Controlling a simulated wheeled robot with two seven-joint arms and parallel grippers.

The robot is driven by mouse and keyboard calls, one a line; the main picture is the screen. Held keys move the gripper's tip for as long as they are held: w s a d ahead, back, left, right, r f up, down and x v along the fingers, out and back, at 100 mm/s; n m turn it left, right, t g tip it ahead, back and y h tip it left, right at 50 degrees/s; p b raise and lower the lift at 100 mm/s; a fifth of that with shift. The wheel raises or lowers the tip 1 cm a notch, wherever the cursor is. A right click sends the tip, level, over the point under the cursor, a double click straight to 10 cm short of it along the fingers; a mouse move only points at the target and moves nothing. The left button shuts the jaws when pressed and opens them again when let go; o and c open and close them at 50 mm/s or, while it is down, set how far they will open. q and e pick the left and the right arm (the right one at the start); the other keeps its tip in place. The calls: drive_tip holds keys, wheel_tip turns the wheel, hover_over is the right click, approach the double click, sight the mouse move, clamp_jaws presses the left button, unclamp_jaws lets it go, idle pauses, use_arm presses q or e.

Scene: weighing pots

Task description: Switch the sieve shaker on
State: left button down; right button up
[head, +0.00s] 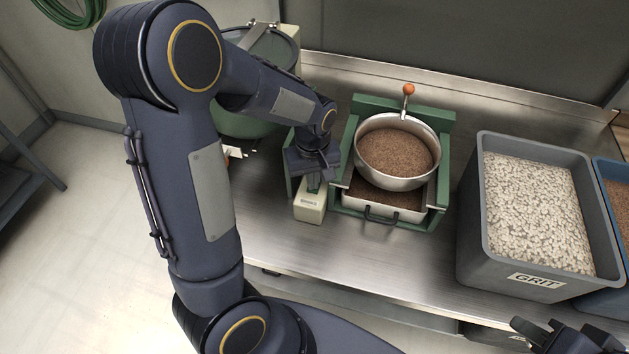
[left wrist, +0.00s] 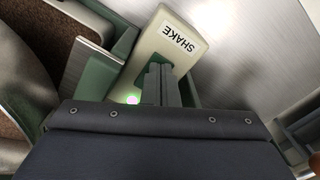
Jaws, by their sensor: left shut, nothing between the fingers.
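The sieve shaker has a green frame (head: 447,122) holding a round steel sieve (head: 436,160) full of brown soil. A cream switch box labelled SHAKE (head: 309,208) stands at its left front; it fills the upper middle of the left wrist view (left wrist: 172,40).
A tray with a black handle (head: 381,216) sits under the sieve and holds soil. A lever with an orange knob (head: 408,90) rises behind it. A grey GRIT crate (head: 470,235) and a blue crate (head: 603,190) stand right. Bare steel bench (head: 300,245) lies in front.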

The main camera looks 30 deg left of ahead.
use_arm(q)
wheel_tip(320, 180, up, 7)
drive_tip(key=p, duration=0.5)
drive_tip(key=shift+f, duration=0.15)
idle(0.4)
drive_tip(key=s+d+r+m+t+h, duration=0.2)
drive_tip(key=s+r+m, duration=0.1)
drive_tip(key=s+r, duration=0.3)
drive_tip(key=s+d+r+m+t+h, duration=0.1)
drive_tip(key=s+d+r+m+t, duration=0.1)
drive_tip(key=s+r, duration=0.4)
drive_tip(key=s+m+t, duration=0.1)
drive_tip(key=s+m, duration=0.1)
drive_tip(key=s, duration=0.3)
drive_tip(key=shift+t+h, duration=0.3)
drive_tip(key=shift+h, duration=0.1)
